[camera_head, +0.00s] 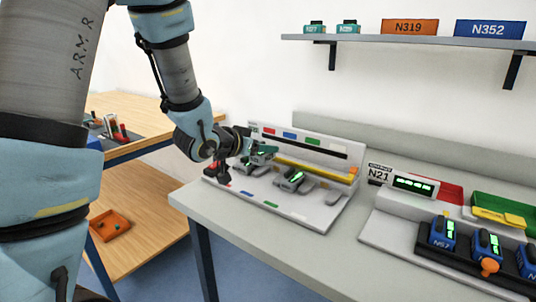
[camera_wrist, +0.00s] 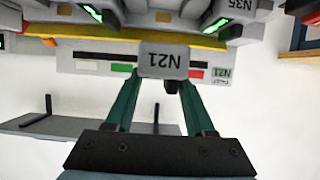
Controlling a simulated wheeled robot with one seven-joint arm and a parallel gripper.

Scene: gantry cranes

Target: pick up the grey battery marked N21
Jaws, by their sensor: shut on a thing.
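The grey battery marked N21 (camera_wrist: 163,58) is between the two teal fingers of my gripper (camera_wrist: 161,78) in the wrist view, its label upside down there. My gripper is shut on it. In the head view my gripper (camera_head: 262,152) is at the left grey dock (camera_head: 318,208) on the table, and the battery is largely hidden by it. I cannot tell whether the battery is clear of its slot.
Another grey battery (camera_head: 291,181) with a green display sits in the same dock. A wall shelf (camera_head: 400,41) holds an orange N319 box (camera_head: 409,27) and a blue N352 box (camera_head: 489,29).

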